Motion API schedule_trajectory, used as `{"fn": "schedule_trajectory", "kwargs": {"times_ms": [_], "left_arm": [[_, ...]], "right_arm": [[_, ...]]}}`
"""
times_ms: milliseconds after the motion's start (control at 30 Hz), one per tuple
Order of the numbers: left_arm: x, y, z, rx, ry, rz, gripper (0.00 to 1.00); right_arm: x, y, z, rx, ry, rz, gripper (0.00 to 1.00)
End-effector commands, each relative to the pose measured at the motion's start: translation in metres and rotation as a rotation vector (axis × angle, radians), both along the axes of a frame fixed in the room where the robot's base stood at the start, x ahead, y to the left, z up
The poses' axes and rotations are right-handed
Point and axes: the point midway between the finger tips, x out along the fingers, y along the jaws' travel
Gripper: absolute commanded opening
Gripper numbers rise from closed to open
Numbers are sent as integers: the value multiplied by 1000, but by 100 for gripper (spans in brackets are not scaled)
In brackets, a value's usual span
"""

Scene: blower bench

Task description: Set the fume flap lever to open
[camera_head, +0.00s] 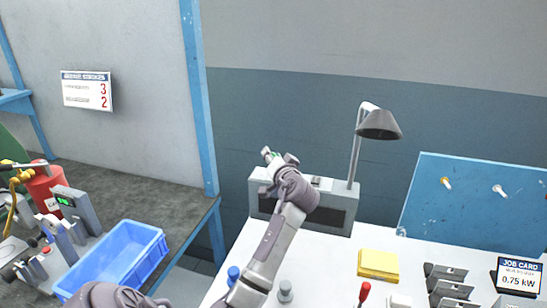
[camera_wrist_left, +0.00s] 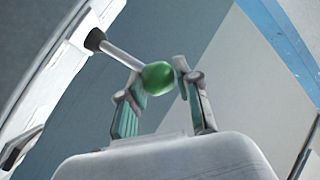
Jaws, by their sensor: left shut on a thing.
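The fume flap lever shows best in the left wrist view as a pale rod with a round green knob (camera_wrist_left: 158,77), coming from a dark socket (camera_wrist_left: 95,39). My left gripper (camera_wrist_left: 160,84) is shut on the knob, one finger on each side of it. In the head view my left gripper (camera_head: 274,157) is at the top left of a grey box (camera_head: 345,190) with a dark front, at the back of the bench. Only a trace of green shows there; my arm hides most of the lever. No open or shut marking can be read. My right gripper is not in view.
A desk lamp (camera_head: 380,124) stands just right of the box. The white bench (camera_head: 330,255) carries a yellow block (camera_head: 379,265), grey holders and a job card (camera_head: 519,276). A blue crate (camera_head: 120,260) is at left. A blue pegboard (camera_head: 470,205) stands at right.

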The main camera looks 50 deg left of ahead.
Motion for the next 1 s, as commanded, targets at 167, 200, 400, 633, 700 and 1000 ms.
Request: {"fn": "schedule_trajectory", "kwargs": {"times_ms": [167,200,400,633,700,1000], "left_arm": [[-2,1,-13,-16,24,9,39],[-2,1,-13,-17,23,10,46],[-2,1,-10,-13,18,8,58],[-2,1,-6,-9,12,7,58],[-2,1,-6,-8,11,6,58],[-1,1,30,-7,2,7,58]], "right_arm": [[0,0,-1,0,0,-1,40],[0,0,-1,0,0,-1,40],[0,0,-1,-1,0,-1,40],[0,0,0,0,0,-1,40],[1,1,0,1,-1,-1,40],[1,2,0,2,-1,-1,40]]}}
